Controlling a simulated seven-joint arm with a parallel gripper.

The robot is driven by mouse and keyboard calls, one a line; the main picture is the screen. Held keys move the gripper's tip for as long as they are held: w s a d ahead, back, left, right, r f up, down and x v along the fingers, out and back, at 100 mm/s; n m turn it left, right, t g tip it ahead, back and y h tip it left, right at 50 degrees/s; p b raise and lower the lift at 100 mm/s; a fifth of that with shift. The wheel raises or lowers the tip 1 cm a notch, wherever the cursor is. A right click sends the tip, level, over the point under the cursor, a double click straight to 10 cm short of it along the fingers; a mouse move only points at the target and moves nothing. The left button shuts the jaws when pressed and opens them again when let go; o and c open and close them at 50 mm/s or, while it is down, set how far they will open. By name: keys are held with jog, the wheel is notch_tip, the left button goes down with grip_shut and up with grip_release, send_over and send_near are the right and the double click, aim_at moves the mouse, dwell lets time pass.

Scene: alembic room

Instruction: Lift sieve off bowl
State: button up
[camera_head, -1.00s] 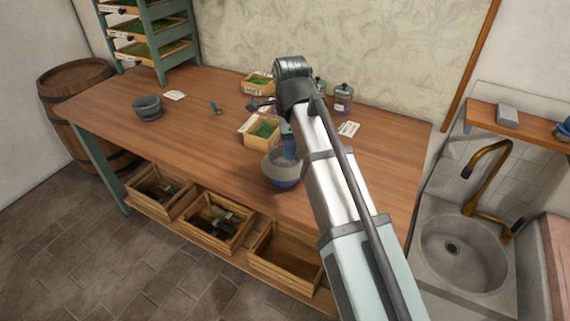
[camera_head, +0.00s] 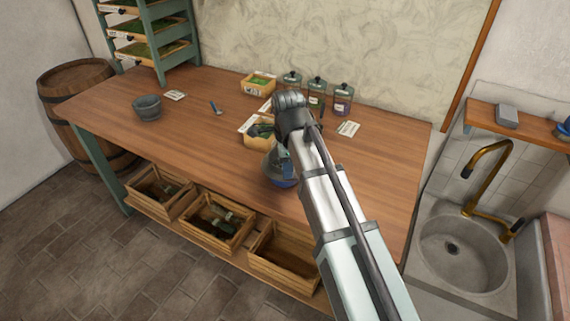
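A blue bowl (camera_head: 285,183) stands near the front edge of the wooden table, partly covered by my arm. A grey sieve (camera_head: 269,163) sits at the top of the bowl; its right part is hidden. My gripper (camera_head: 284,164) points down over the sieve, mostly behind my wrist and arm. Its fingertips are not clearly visible. I cannot tell whether it touches the sieve or whether its fingers are open.
A crate of green leaves (camera_head: 258,143) is just behind the bowl, another crate (camera_head: 258,84) further back. Several lidded jars (camera_head: 317,92) stand at the back. A grey mortar (camera_head: 147,107) is at left. The table's middle left (camera_head: 190,135) is clear.

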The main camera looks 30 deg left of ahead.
jog(key=shift+c, duration=0.3)
grip_shut()
dwell(0.5)
